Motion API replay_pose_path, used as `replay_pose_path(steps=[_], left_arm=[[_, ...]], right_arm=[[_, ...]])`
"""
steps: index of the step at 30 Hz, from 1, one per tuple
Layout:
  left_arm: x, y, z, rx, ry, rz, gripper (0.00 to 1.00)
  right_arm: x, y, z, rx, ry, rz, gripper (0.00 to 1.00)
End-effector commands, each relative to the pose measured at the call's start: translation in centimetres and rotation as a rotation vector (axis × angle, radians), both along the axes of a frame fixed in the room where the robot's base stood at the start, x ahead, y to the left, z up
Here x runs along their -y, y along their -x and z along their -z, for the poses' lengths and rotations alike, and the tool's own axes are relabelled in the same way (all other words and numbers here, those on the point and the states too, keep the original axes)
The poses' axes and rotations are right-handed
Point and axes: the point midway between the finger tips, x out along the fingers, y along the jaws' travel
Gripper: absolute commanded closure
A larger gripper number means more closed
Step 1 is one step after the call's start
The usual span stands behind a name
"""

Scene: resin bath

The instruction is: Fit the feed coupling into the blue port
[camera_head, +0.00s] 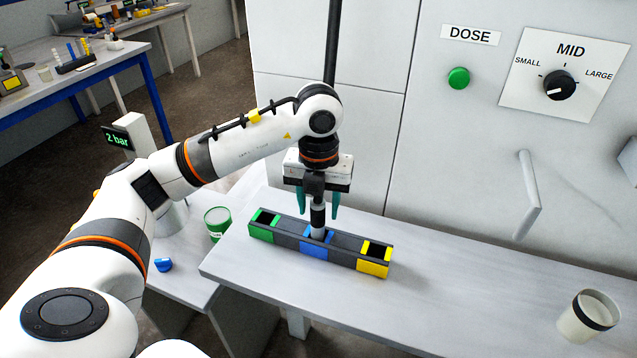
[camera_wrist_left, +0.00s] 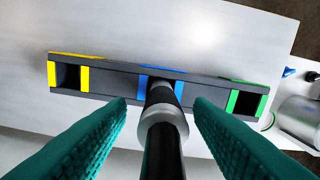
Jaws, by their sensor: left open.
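The feed coupling (camera_head: 317,217), dark with a pale grey collar, stands upright at the blue port (camera_head: 314,250), the middle one of the port block. It also shows in the wrist view (camera_wrist_left: 163,118), its lower end at the blue port (camera_wrist_left: 144,86). Its end appears to be in the opening; how deep it sits I cannot tell. My left gripper (camera_head: 318,212) is above the block, pointing down. Its teal fingers stand apart on either side of the coupling, with gaps visible in the wrist view (camera_wrist_left: 160,103). My right gripper is out of view.
The block has a green port (camera_head: 262,233) and a yellow port (camera_head: 373,268) at its ends. A white-and-green tub (camera_head: 217,223) and a blue piece (camera_head: 163,265) are at left. A cup (camera_head: 588,317) stands at right. The bench (camera_head: 450,290) between is clear.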

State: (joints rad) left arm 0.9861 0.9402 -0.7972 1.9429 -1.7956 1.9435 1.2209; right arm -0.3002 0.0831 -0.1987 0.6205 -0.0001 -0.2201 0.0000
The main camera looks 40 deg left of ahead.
Motion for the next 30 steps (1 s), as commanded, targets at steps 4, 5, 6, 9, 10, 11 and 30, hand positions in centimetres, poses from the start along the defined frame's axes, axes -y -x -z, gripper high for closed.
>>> replay_pose_path(steps=[4, 5, 6, 9, 10, 11, 30], left_arm=[[0.0, -0.1, -3.6, 0.006, 0.0, 0.0, 0.52], [0.0, -0.1, -4.2, 0.007, -0.002, -0.001, 0.52], [-0.1, -0.1, -4.8, 0.006, -0.001, -0.001, 0.52], [-0.1, -0.1, -6.1, 0.005, -0.001, -0.002, 0.52], [0.0, -0.1, -6.3, 0.004, -0.001, -0.002, 0.52], [0.0, -0.1, -6.6, 0.003, 0.0, -0.001, 0.52], [0.0, 0.0, -7.4, 0.0, 0.0, -0.001, 0.52]], right_arm=[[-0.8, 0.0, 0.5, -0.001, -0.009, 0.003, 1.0], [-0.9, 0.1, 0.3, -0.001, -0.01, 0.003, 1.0], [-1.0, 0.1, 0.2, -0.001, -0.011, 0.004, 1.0], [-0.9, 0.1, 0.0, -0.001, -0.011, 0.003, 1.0], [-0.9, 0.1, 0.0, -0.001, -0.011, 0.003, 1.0], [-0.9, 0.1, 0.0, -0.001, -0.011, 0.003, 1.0], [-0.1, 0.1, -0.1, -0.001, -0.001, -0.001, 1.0]])
